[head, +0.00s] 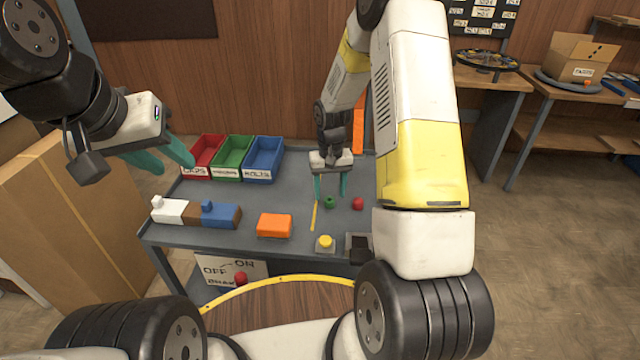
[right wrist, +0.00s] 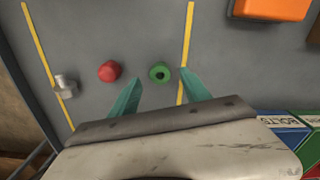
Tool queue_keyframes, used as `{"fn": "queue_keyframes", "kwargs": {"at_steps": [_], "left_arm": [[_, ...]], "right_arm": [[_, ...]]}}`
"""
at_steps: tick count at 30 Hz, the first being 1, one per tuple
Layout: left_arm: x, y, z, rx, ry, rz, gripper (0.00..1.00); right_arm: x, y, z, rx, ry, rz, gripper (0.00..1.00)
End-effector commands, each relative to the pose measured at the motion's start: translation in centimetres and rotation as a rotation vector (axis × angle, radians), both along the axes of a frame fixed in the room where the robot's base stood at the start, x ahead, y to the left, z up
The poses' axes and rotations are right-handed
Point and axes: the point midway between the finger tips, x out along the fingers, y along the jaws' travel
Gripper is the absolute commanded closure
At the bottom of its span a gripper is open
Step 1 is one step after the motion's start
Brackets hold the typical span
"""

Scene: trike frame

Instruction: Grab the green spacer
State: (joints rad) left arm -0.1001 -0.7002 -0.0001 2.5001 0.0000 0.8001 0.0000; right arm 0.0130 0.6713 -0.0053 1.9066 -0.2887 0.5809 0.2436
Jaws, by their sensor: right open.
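The green spacer (head: 329,202), a small ring with a dark hole, lies on the grey table top. It also shows in the right wrist view (right wrist: 160,72), roughly centred across the gap between the fingertips and a little beyond them. My right gripper (head: 330,190) points down above the table, just behind the spacer in the head view. Its teal fingers (right wrist: 161,84) are apart with nothing between them. My left gripper (head: 164,160) hangs at the left beside the bins, its teal fingers apart and empty.
A red cap (head: 357,203) lies close to the spacer; a bolt (right wrist: 65,86) lies beyond it. Yellow strips (right wrist: 187,40) mark the table. Red (head: 203,154), green (head: 232,155) and blue (head: 263,157) bins stand at the back left. An orange block (head: 274,225) and yellow button (head: 325,242) sit nearer.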

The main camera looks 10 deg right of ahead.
Motion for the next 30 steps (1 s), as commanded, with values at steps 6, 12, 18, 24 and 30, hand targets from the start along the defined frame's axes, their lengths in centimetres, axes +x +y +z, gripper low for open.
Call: {"fn": "queue_keyframes", "kwargs": {"at_steps": [6, 12, 18, 24, 30], "left_arm": [[0.0, 0.0, 0.0, 0.0, 0.0, 0.0, 0.64], [0.0, 0.0, 0.0, 0.0, 0.0, 0.0, 0.64], [0.0, 0.0, 0.0, 0.0, 0.0, 0.0, 0.64], [0.0, 0.0, 0.0, 0.0, 0.0, 0.0, 0.64], [0.0, 0.0, 0.0, 0.0, 0.0, 0.0, 0.64]], "right_arm": [[0.0, 0.0, -2.1, 0.0, 0.0, -0.001, 0.45], [0.0, 0.0, -2.1, 0.0, -0.001, -0.001, 0.45], [0.0, 0.0, -2.1, 0.0, -0.001, -0.001, 0.82], [0.0, 0.0, -2.1, 0.0, -0.001, -0.001, 1.0], [0.0, 0.0, -2.0, 0.0, -0.002, -0.001, 1.0]]}}
